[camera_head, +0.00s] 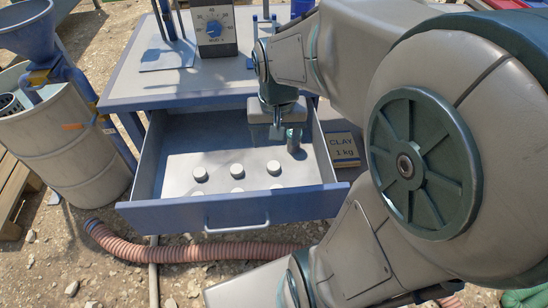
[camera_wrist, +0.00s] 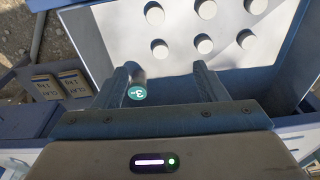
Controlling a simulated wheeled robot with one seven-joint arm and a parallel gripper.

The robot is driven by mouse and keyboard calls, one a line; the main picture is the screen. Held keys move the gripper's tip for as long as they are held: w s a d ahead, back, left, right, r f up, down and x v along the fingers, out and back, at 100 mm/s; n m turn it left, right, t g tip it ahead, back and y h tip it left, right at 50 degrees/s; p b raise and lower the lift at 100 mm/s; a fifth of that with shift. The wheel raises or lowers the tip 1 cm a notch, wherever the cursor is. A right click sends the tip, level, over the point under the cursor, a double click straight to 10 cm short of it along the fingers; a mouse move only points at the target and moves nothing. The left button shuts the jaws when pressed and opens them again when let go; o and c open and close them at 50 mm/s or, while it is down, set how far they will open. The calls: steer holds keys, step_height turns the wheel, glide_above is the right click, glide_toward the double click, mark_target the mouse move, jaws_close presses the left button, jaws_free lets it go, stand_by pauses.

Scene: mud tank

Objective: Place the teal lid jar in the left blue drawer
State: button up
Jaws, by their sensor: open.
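The teal lid jar (camera_head: 294,140) is a small grey cylinder standing in the back right part of the open blue drawer (camera_head: 233,216). In the wrist view its teal lid (camera_wrist: 137,93), marked with a 3, shows close beside the left finger. My gripper (camera_head: 278,128) is over the back of the drawer, just left of the jar in the head view. In the wrist view my gripper (camera_wrist: 165,70) is open, with no object clamped between its fingers. I cannot tell whether the left finger touches the jar.
Several white round knobs (camera_head: 237,171) stand on the drawer floor in front of the jar. A clay box (camera_head: 343,149) is right of the drawer. A dial unit (camera_head: 214,30) stands on the bench above. A drum (camera_head: 70,145) is at left, and a ribbed hose (camera_head: 170,254) lies below.

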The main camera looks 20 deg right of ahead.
steer(key=s+a+n, duration=0.1)
steer(key=s, duration=0.1)
steer(key=s+a+n, duration=0.1)
steer(key=s, duration=0.1)
steer(key=s+a+n, duration=0.1)
steer(key=s, duration=0.1)
steer(key=shift+s+n+t, duration=0.25)
steer(key=shift+n+t, duration=0.05)
stand_by(0.7)
